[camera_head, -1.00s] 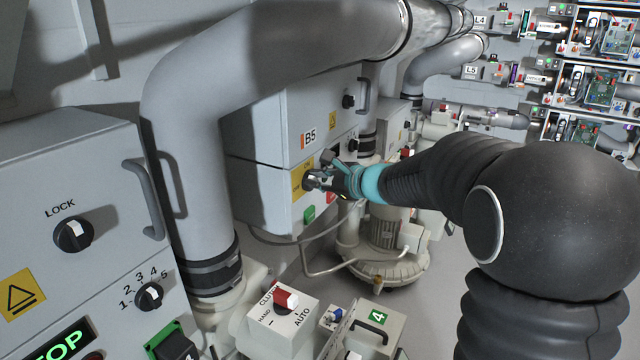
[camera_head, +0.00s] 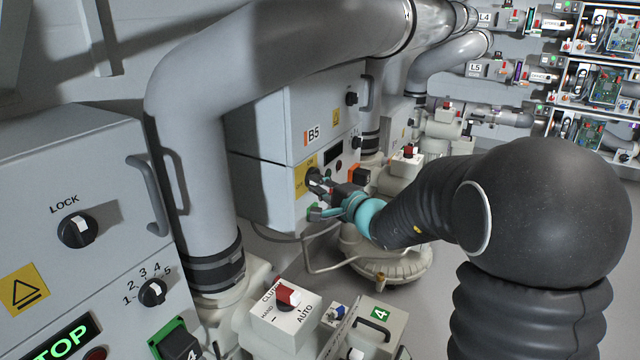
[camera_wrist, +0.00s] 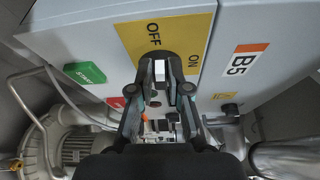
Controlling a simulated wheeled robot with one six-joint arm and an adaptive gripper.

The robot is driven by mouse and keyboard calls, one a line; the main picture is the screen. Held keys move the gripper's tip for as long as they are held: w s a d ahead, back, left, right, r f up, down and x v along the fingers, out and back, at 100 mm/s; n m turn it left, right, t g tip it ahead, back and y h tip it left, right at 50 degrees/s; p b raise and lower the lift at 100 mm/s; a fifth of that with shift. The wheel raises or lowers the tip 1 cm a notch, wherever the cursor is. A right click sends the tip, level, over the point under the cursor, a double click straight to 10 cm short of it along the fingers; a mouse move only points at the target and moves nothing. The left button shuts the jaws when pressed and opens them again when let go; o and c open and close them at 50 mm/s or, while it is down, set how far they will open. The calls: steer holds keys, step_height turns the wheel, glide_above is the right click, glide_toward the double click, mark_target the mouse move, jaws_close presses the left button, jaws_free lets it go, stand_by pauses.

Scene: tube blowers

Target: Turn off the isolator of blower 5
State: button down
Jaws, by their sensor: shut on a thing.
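The grey cabinet labelled B5 (camera_head: 325,110) stands in the middle of the head view; its B5 label (camera_wrist: 240,63) is sideways in the wrist view. A yellow plate (camera_head: 300,183) on its lower front carries OFF and ON marks, read in the wrist view (camera_wrist: 135,35). The dark isolator knob with a white bar (camera_wrist: 160,70) sits on this plate. The bar points up toward the OFF side in the wrist view. My gripper (camera_head: 326,187) is at the knob, and in the wrist view its fingers (camera_wrist: 163,90) are shut on it from both sides. The knob's sides are partly hidden.
A green START button (camera_wrist: 85,73) is close beside the plate. A large grey pipe (camera_head: 195,140) rises left of the cabinet. A nearer cabinet with a LOCK knob (camera_head: 77,230) is at left. A clutch switch box (camera_head: 285,318) stands in front. Bare floor shows at lower right.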

steer(key=shift+a+f+n, duration=0.1)
steer(key=shift+f+n, duration=0.1)
steer(key=shift+n, duration=0.4)
steer(key=c, duration=1.1)
jaws_free()
steer(key=shift+s+d, duration=0.15)
steer(key=shift+d, duration=0.05)
steer(key=v, duration=1.1)
steer(key=shift+s+d+f, duration=0.1)
steer(key=shift+s+f, duration=0.15)
steer(key=shift+s, duration=0.1)
